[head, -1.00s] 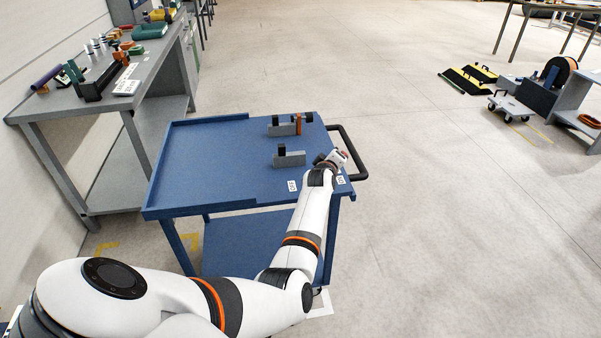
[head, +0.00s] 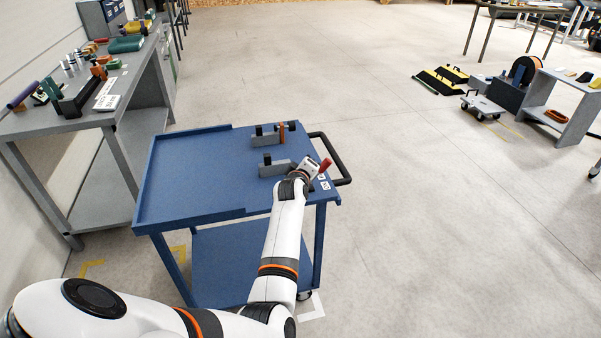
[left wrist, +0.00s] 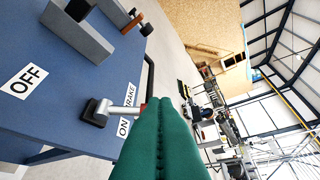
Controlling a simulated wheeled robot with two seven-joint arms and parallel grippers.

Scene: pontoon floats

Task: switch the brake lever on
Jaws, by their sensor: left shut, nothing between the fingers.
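The brake lever is on the blue cart's top near its handle end. In the left wrist view its black hub (left wrist: 96,112) and pale shaft (left wrist: 117,110) show, with the shaft pointing to the ON label (left wrist: 123,127), away from the OFF label (left wrist: 23,82). Its red grip (left wrist: 130,95) shows there beside my fingers and in the head view (head: 325,165). My left gripper (left wrist: 172,104), with green fingers, is shut and empty close to the grip; I cannot tell if they touch. It covers part of the lever. My right gripper is out of view.
Grey brackets with black blocks (head: 275,168) stand on the cart (head: 190,170) beside my left arm. The cart's black push handle (head: 342,165) is just right of the lever. A cluttered grey workbench (head: 50,125) stands at left.

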